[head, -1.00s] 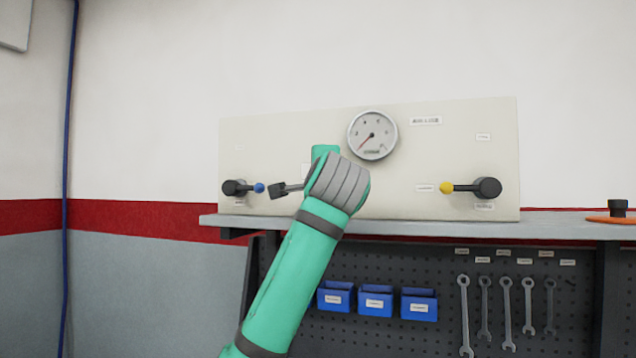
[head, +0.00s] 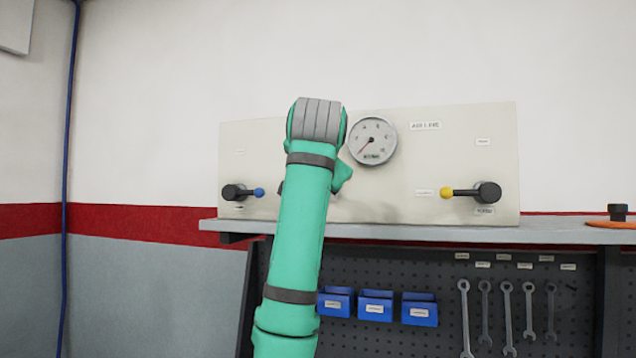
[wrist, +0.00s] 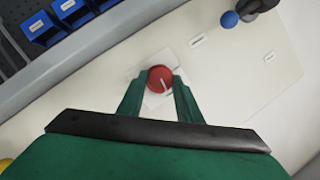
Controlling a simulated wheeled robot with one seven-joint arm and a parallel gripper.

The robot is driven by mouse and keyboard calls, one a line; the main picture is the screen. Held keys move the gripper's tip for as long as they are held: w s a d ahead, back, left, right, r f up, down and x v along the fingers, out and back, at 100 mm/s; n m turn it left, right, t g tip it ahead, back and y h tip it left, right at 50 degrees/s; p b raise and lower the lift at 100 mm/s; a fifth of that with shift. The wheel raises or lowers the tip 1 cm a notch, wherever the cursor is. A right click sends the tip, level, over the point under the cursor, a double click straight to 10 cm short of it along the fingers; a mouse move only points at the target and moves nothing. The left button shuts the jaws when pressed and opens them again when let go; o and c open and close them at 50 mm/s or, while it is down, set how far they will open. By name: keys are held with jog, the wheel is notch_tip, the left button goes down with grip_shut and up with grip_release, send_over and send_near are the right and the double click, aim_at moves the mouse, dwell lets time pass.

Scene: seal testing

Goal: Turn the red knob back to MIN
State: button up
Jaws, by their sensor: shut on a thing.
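The red knob (wrist: 160,77) shows in the wrist view on a pale square plate on the cream panel (wrist: 225,75). A white mark on the knob points toward the lower right of that picture. My gripper (wrist: 158,88) has its two green fingers on either side of the knob, shut on it. In the head view the knob and my fingers are hidden behind my green arm. No MIN lettering can be read.
A round gauge (head: 372,141) sits on the panel, its needle pointing lower left. A blue-tipped lever (head: 243,192) is at the left and a yellow-tipped lever (head: 472,192) at the right. Blue bins (head: 376,304) and wrenches (head: 506,315) hang below the shelf (head: 400,232).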

jog(key=shift+n, duration=0.4)
jog(key=shift+w+h, duration=0.1)
jog(key=shift+h, duration=0.2)
jog(key=shift+a+g, duration=0.2)
jog(key=shift+g, duration=0.1)
jog(key=o, duration=1)
jog(key=shift+d, duration=0.1)
jog(key=shift+o, duration=0.2)
jog(key=shift+w, duration=0.1)
jog(key=shift+s+d+r, duration=0.1)
jog(key=shift+s, duration=0.35)
jog(key=v, duration=0.9)
jog(key=shift+s, duration=0.35)
